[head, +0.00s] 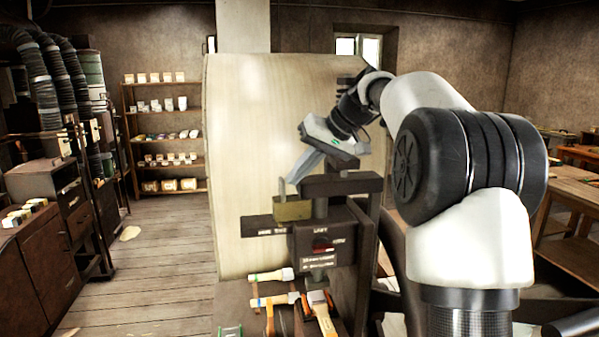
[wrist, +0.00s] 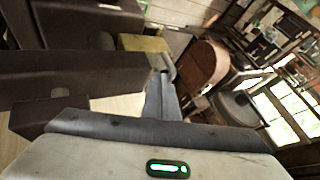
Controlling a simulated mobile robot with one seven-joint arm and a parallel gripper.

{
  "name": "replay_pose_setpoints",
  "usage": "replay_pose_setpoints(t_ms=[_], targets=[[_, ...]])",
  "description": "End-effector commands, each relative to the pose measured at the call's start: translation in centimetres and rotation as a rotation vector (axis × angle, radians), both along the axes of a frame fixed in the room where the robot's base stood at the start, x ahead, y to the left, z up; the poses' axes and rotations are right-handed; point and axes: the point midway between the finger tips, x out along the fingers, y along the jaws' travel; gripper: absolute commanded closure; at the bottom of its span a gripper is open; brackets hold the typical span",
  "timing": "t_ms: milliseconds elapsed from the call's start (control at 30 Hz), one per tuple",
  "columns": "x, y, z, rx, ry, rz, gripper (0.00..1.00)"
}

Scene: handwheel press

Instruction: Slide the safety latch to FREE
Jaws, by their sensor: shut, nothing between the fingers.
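The dark press (head: 322,268) stands right of centre in the head view. A small red piece (head: 322,249) sits in a slot on its front block, with pale lettering around it too small to read. I cannot tell for sure which part is the safety latch or its setting. A brass block (head: 293,208) sits at the press's upper left, with a grey loop-like part above it; it shows in the wrist view (wrist: 143,43). My gripper (head: 292,181) is shut and empty, pointing down and left just above the brass block. In the wrist view its fingertips (wrist: 162,76) appear close to the block; contact is unclear.
Several tools with pale and orange handles, including one (head: 323,312), lie at the press's foot. A large pale panel (head: 262,150) stands behind the press. A dark wheel rim (head: 395,245) is to its right. Open floor (head: 150,260) lies to the left.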

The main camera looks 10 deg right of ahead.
Motion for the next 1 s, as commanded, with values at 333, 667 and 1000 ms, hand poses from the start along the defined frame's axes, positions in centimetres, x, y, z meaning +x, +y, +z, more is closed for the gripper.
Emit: replay_pose_setpoints(t_ms=[333, 667, 1000], targets=[[0.0, 3.3, -0.1, 0.001, 0.0, 0.005, 1.0], [0.0, 4.5, 0.0, 0.002, 0.0, 0.003, 1.0], [-0.6, 4.8, 1.6, 0.002, -0.002, 0.005, 1.0]])
